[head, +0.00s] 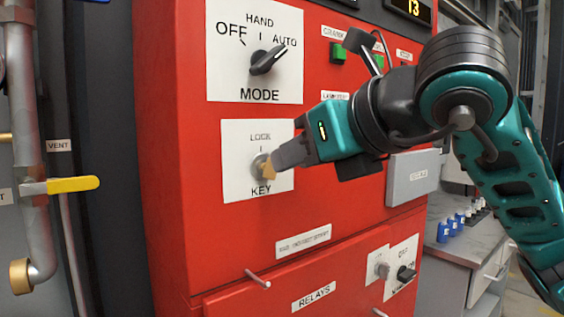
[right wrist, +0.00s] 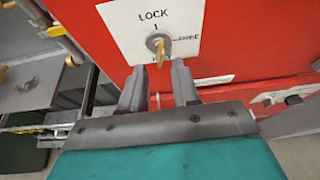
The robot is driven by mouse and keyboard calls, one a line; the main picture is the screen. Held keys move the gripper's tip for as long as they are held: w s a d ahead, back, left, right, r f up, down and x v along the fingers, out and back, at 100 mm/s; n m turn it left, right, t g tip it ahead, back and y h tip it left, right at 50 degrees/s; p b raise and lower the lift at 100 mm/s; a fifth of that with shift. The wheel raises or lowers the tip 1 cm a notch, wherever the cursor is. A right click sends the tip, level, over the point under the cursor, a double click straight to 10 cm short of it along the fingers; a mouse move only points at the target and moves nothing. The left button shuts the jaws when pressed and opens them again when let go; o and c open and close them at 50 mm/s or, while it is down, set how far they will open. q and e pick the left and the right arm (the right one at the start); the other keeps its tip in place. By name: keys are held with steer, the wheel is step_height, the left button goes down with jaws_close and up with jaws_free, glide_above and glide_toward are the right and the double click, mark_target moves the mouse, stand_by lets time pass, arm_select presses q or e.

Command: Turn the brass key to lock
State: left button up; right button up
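The brass key (head: 267,167) sits in a round grey lock on a white plate (head: 238,188) marked LOCK above and KEY below. In the right wrist view the key (right wrist: 161,48) stands out from the lock, with LOCK above it and FREE to its right. I cannot tell its exact turn angle. My right gripper (head: 274,163) reaches in from the right at the key. In the right wrist view its two fingers (right wrist: 158,78) are apart with an empty gap, and the key shows just beyond the fingertips. My left gripper is not in view.
A black MODE knob (head: 268,61) is above the key plate on the red panel (head: 178,200). A small peg (head: 258,279) sticks out below. A yellow valve lever (head: 73,184) and pipes are at the left. A bench (head: 460,240) with blue items is at the right.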

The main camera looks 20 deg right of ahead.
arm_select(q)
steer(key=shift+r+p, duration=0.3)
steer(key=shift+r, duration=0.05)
arm_select(e)
steer(key=v, duration=0.8)
steer(key=shift+f, duration=0.2)
